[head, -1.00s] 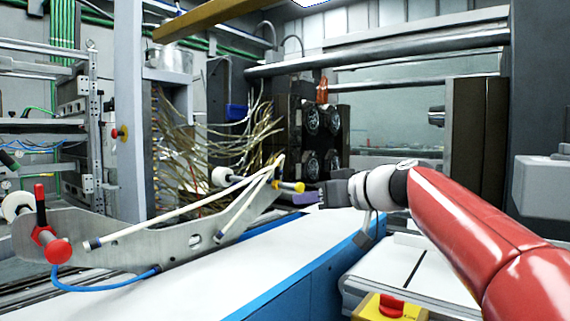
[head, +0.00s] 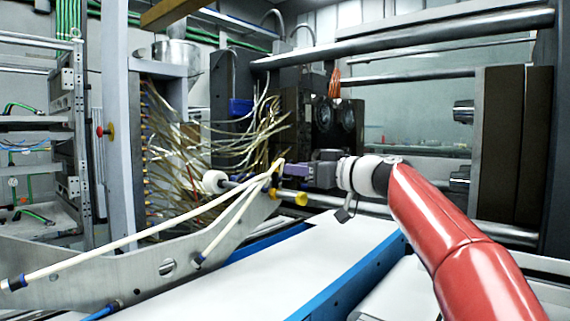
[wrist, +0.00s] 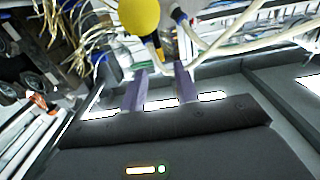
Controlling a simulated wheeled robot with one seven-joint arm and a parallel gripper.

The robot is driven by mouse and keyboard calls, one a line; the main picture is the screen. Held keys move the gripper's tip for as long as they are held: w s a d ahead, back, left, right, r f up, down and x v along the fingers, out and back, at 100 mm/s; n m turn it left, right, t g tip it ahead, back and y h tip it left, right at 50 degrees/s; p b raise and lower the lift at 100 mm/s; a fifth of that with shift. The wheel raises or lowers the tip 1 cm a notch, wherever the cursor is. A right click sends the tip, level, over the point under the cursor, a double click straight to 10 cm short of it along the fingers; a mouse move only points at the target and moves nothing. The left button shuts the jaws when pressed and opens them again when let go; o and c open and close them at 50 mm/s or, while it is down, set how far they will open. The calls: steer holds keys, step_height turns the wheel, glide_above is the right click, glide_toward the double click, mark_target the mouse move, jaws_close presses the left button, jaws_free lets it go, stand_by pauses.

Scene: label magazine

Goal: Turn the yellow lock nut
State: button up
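The yellow lock nut (head: 300,198) appears as a round yellow part on a short stem at the right end of the grey metal label magazine plate (head: 130,268). In the wrist view the yellow part (wrist: 139,15) is large at the top edge, beyond the fingertips and partly cut off. My gripper (head: 288,170) is just above and beside it in the head view, its purple fingers pointing left. The wrist view shows the two fingers apart (wrist: 160,72) with nothing clearly between them. I cannot tell whether a finger touches the magazine.
White rods (head: 150,235) run along the magazine to its right end, close to my fingers. A white roller (head: 214,181) and a bundle of loose wires (head: 190,140) are behind. A white surface with a blue edge (head: 345,265) lies below, clear on top.

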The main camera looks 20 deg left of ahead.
mark_target(277, 166)
steer(key=p+x, duration=0.2)
steer(key=x, duration=0.3)
steer(key=shift+a, duration=0.2)
jaws_close()
